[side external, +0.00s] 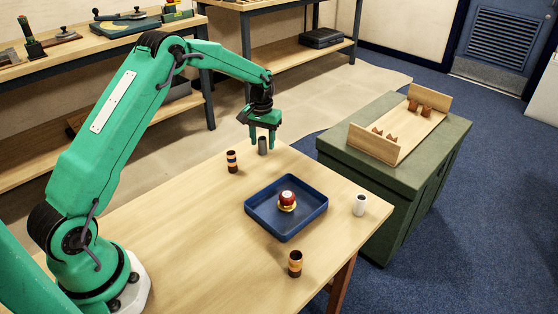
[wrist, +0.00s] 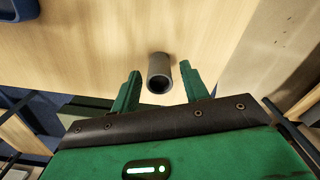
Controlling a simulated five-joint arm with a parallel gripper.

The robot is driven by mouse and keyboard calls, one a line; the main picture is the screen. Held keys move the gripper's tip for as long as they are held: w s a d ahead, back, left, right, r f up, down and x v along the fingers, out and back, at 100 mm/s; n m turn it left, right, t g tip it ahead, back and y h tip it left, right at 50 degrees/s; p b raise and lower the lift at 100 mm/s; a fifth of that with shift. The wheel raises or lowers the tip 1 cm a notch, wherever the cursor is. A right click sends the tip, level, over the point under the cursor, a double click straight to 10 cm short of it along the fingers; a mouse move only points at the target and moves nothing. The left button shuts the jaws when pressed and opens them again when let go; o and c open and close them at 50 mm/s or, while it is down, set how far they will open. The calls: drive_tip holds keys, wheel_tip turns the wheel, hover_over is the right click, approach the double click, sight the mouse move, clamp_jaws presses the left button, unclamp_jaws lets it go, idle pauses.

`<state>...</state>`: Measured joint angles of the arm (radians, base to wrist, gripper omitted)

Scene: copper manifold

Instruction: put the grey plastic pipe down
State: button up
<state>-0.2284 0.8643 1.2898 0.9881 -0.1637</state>
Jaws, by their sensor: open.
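The grey plastic pipe (side external: 262,145) stands upright on the wooden table (side external: 190,240), near its far edge. In the wrist view the pipe (wrist: 160,74) shows its open dark end, between and a little beyond the two green fingers. My gripper (side external: 262,141) points down over the pipe. In the wrist view my gripper (wrist: 158,84) is open, with a gap visible between each finger and the pipe.
A blue tray (side external: 262,222) holds a red, white and yellow stacked piece (side external: 287,201). Dark copper-banded pipes stand left of the tray (side external: 232,161) and in front of it (side external: 295,263). A white pipe (side external: 360,205) stands right. A green cabinet (side external: 400,180) carries a wooden rack (side external: 400,133).

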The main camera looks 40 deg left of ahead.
sight(262, 140)
wheel_tip(262, 140, up, 12)
drive_tip(key=shift+f, duration=0.2)
idle(0.4)
idle(0.5)
drive_tip(key=s+d+r+m+t, duration=0.1)
drive_tip(key=s+d+r, duration=0.3)
drive_tip(key=s+r, duration=0.35)
drive_tip(key=s+d+r+m+t, duration=0.1)
drive_tip(key=s+d+r+t, duration=0.1)
drive_tip(key=s+d+r, duration=0.5)
drive_tip(key=s+d+f+m+t, duration=0.1)
drive_tip(key=s+f, duration=0.1)
drive_tip(key=s, duration=0.7)
drive_tip(key=s+d+f+m+t, duration=0.1)
drive_tip(key=s, duration=0.9)
drive_tip(key=shift+s+f+m+t, duration=0.15)
drive_tip(key=shift+f+m+t, duration=0.15)
drive_tip(key=shift+f, duration=0.05)
